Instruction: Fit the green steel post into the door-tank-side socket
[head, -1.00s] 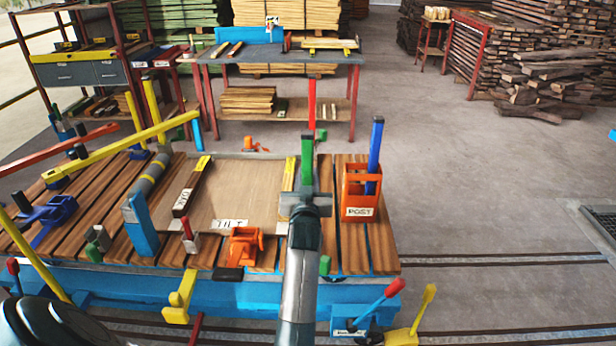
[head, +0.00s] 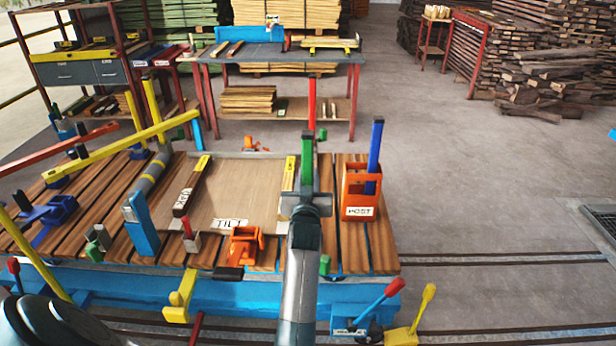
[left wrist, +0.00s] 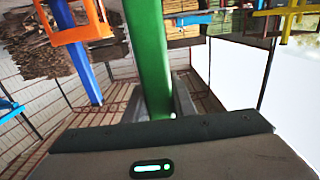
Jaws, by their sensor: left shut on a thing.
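The green post (head: 307,160) stands about upright in my left gripper (head: 305,206), which is shut on its lower part. The gripper is over the right part of the slatted wooden deck, left of the orange POST holder (head: 357,191). In the left wrist view the green post (left wrist: 147,55) runs up from between the fingers (left wrist: 165,102). Its lower end is hidden by the gripper. I cannot tell which fitting is the door-tank-side socket. My right gripper is not in view.
A blue post (head: 375,150) stands in the orange holder. A wooden panel with a TILT label (head: 230,224) lies left of my gripper. A red post (head: 312,100) shows behind the green one. Yellow bars (head: 140,140) cross the deck's left side. Open floor (head: 480,190) lies right.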

